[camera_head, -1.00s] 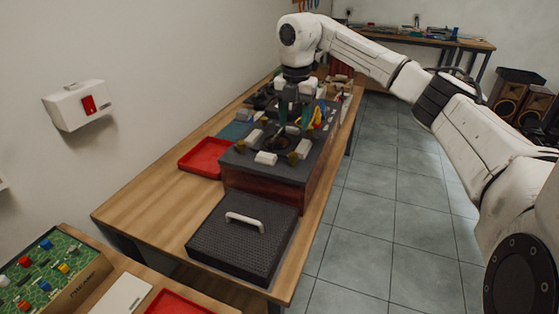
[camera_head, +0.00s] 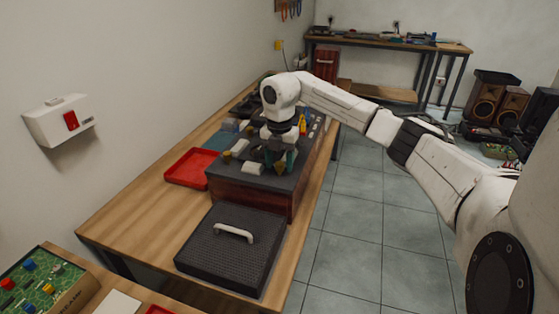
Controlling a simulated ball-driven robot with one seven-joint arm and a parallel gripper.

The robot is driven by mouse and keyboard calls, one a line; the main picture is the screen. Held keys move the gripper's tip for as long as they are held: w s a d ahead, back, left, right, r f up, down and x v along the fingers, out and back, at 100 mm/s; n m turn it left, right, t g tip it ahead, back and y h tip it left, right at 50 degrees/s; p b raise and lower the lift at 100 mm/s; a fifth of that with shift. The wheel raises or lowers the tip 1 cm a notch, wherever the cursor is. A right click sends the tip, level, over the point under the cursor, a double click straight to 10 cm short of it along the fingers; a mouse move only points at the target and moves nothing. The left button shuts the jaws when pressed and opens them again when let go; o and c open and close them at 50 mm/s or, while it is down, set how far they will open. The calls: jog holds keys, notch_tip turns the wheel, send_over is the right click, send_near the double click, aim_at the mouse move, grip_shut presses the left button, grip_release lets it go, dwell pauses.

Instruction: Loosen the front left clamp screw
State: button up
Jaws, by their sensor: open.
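The dark red-brown box with a dark grey top (camera_head: 251,194) stands on the wooden bench. On its top are pale blocks (camera_head: 253,168) and brass-coloured knobs, one near the left edge (camera_head: 227,156) and one at the near right (camera_head: 280,169). I cannot tell which knob is the front left clamp screw. My gripper (camera_head: 279,160) points down over the right part of the box top, close to the near right knob. Its green-tipped fingers are open. The gripper and wrist hide the middle and back of the top; contact with the knob cannot be told.
A red tray (camera_head: 182,180) lies left of the box. A dark lid with a white handle (camera_head: 205,263) lies on the bench in front. A yellow tool (camera_head: 303,124) stands behind my gripper. The bench (camera_head: 135,212) is bare at the left.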

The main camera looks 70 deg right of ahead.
jog(key=shift+c, duration=0.4)
grip_shut()
